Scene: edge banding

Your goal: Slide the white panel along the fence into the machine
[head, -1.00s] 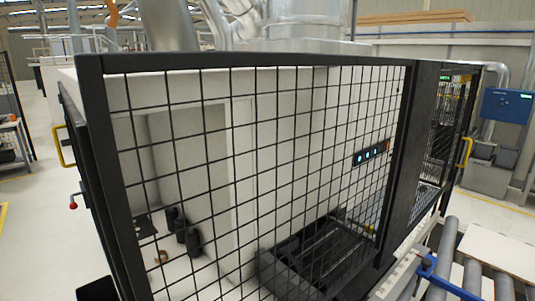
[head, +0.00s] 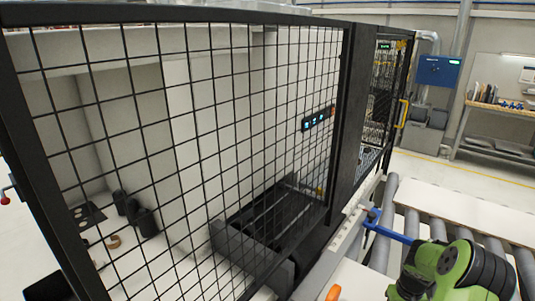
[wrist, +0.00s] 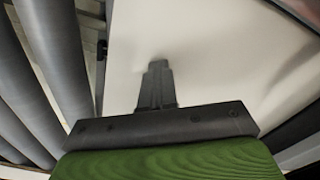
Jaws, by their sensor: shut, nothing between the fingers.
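In the wrist view my gripper (wrist: 157,72) is shut and empty, with its dark fingertips over a flat white panel (wrist: 225,45). A faint shadow lies by the tips; I cannot tell whether they touch the panel. In the head view a white panel (head: 465,212) lies on the grey rollers at the right, and a white surface (head: 362,280) shows at the bottom, partly hidden by my green arm. The pale fence rail (head: 335,240) runs along the machine's side. The machine (head: 205,110) stands behind black mesh. My fingertips are hidden in the head view.
A blue bar (head: 390,232) sticks out over the rollers beside the rail. The black mesh guard (head: 352,120) closes off the machine's near side. An orange part (head: 333,292) is at the bottom edge. Grey rollers (wrist: 55,60) lie left of the panel in the wrist view.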

